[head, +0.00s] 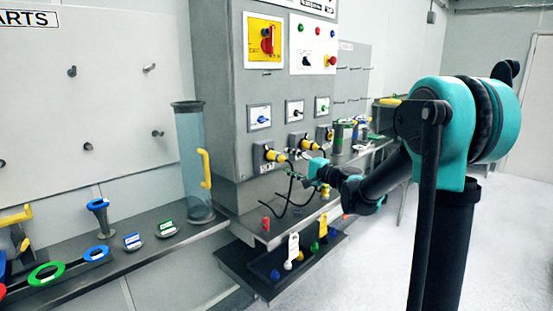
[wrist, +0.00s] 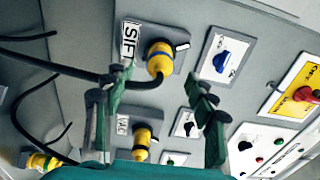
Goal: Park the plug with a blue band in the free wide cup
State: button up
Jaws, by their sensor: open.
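My gripper (head: 312,172) is open in front of the grey cabinet's lower sockets. In the wrist view its two green fingers (wrist: 163,95) stand apart, with nothing clearly held between them. A yellow plug (wrist: 158,58) sits in the socket labelled SIFT, beyond the fingertips, and its black cable runs left past the left finger. It also shows in the head view (head: 272,155). A second yellow plug (wrist: 143,138) sits in the socket labelled VAC. A third yellow plug (wrist: 40,161) shows at lower left. I cannot make out a blue band on any plug, nor the wide cup.
Below the sockets a grey ledge (head: 255,236) and a dark lower tray (head: 262,287) carry small coloured pieces and white tags (head: 293,248). A tall clear cylinder (head: 195,160) stands left of the cabinet. Black cables hang near my gripper.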

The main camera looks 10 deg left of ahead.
aim_at(281, 159)
jog(key=shift+x, duration=3.45)
jog(key=shift+c, duration=0.6)
grip_shut()
jog(key=shift+d, duration=0.15)
jog(key=shift+v, duration=2.9)
jog(key=shift+s, duration=0.1)
